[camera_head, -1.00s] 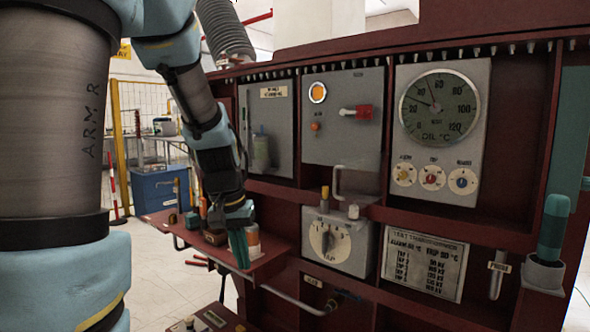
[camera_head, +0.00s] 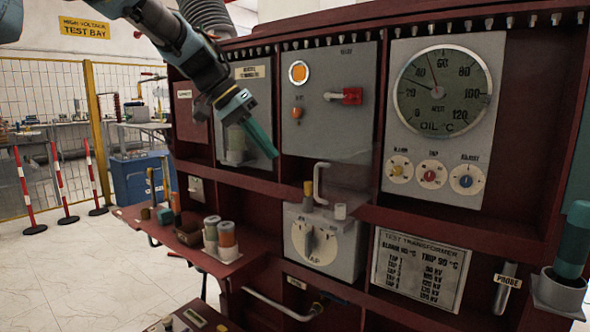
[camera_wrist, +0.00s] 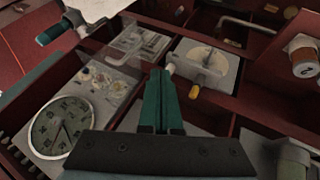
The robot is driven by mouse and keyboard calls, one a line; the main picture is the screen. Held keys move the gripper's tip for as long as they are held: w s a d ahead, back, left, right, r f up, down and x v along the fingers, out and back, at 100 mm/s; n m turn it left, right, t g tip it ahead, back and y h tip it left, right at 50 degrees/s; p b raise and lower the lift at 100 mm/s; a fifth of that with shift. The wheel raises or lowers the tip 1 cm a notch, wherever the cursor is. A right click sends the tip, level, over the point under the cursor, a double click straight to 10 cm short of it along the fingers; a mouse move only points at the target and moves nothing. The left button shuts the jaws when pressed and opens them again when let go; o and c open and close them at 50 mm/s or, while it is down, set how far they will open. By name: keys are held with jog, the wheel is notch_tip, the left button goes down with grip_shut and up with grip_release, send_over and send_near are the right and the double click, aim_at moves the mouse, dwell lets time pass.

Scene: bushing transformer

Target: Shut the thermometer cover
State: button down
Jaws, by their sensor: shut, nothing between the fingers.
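The round oil thermometer (camera_head: 442,92) is on a grey panel at the upper right, with three small knobs below it. Its dial also shows at the lower left in the wrist view (camera_wrist: 60,128). A pale U-shaped handle (camera_head: 320,184) stands out left of the thermometer panel, above the tap switch. Faint see-through material shows near this handle; I cannot make out the cover's full outline. My gripper (camera_head: 270,150) is shut and empty, with green fingers pointing down and right, left of the handle and apart from it. The fingers also show mid-frame in the wrist view (camera_wrist: 160,85).
The tap switch box (camera_head: 325,240) juts out below the handle, with a yellow-topped post on it. A red shelf (camera_head: 165,232) at the left bears cylinders and small parts. Floor is open at the left.

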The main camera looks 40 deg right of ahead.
jog(key=s+d+f+p, duration=0.3)
jog(key=s+d+f, duration=0.2)
jog(key=shift+s+f, duration=0.15)
jog(key=shift+s, duration=0.15)
